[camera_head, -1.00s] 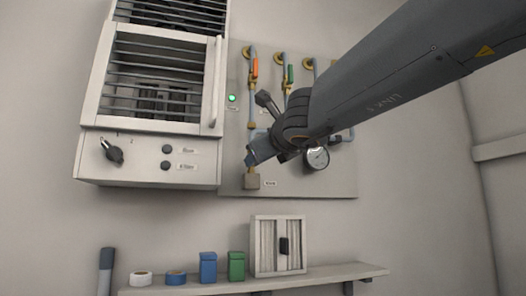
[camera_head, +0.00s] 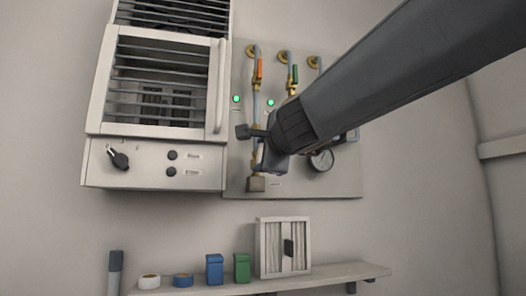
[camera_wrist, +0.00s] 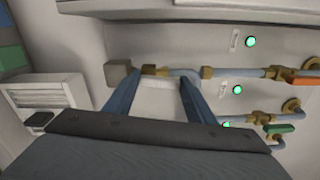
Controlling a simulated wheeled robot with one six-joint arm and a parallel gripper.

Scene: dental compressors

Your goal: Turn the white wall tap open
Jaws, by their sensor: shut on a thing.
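The white wall tap (camera_wrist: 160,98) shows in the wrist view as a pale handle between my two blue fingers. It sits just below a brass fitting on the pipe. My gripper (camera_wrist: 160,92) is shut on this handle, one finger on each side. In the head view my gripper (camera_head: 270,157) is against the lower left part of the pipe panel (camera_head: 330,182). It hides the white tap there, so the handle's exact angle is hard to tell.
An orange-handled tap (camera_head: 259,68) and a green-handled tap (camera_head: 295,75) are higher on the panel. A gauge (camera_head: 321,160) hangs right of my gripper. A white cabinet (camera_head: 154,168) stands close on the left. A shelf (camera_head: 330,273) with small items is below.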

